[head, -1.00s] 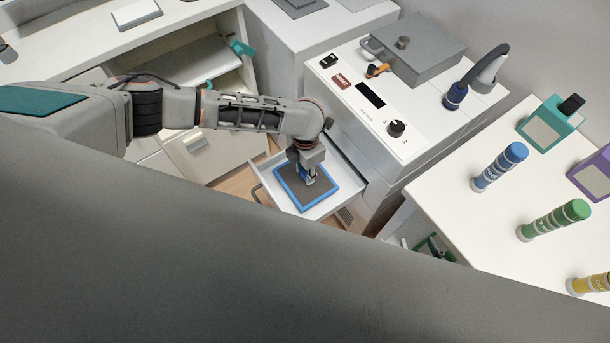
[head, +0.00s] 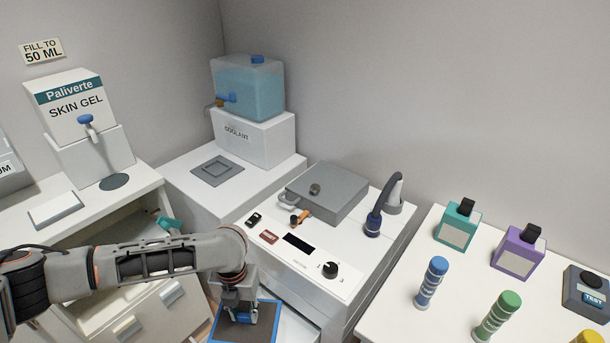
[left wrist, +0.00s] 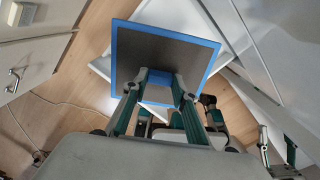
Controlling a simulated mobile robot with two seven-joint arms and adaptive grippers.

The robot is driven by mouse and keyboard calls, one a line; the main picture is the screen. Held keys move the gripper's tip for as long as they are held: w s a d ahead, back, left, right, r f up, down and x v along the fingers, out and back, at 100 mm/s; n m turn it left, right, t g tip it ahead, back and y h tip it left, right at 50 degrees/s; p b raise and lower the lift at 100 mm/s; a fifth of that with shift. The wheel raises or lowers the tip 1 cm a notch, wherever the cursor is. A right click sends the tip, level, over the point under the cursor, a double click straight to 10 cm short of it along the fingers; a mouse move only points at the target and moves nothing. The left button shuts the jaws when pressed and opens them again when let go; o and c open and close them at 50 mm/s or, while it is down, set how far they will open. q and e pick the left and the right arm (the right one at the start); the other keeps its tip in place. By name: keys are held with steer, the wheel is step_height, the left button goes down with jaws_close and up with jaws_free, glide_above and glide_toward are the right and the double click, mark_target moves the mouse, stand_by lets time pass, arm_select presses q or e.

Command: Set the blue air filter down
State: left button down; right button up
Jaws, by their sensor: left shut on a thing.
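The blue air filter (head: 224,331) is a flat square with a blue frame and a dark grey middle. It is at the lower edge of the head view, partly cut off. My left gripper (head: 246,314) is shut on it, pointing down. In the left wrist view the filter (left wrist: 160,52) spreads out beyond the left gripper's fingertips (left wrist: 160,84), which are at its near edge. An open white drawer (head: 297,328) shows behind and to the right of the filter; the filter hides part of it and seems to be above it.
The white machine (head: 292,270) with a knob, display and grey lidded box (head: 326,192) stands behind the drawer. A white side table (head: 385,310) at right holds bottles and tubes. A coolant tank (head: 248,88) stands at the back. Wooden floor (left wrist: 92,80) shows around the filter.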

arm_select(q)
steer(key=s+a+r+m, duration=0.1)
steer(key=a+r+m, duration=0.3)
steer(key=r+m, duration=0.8)
steer(key=s+a+r+m, duration=0.2)
steer(key=a+r+m, duration=0.2)
steer(key=r+m, duration=0.8)
steer(key=m, duration=1.1)
steer(key=shift+a, duration=0.4)
steer(key=shift+d, duration=0.1)
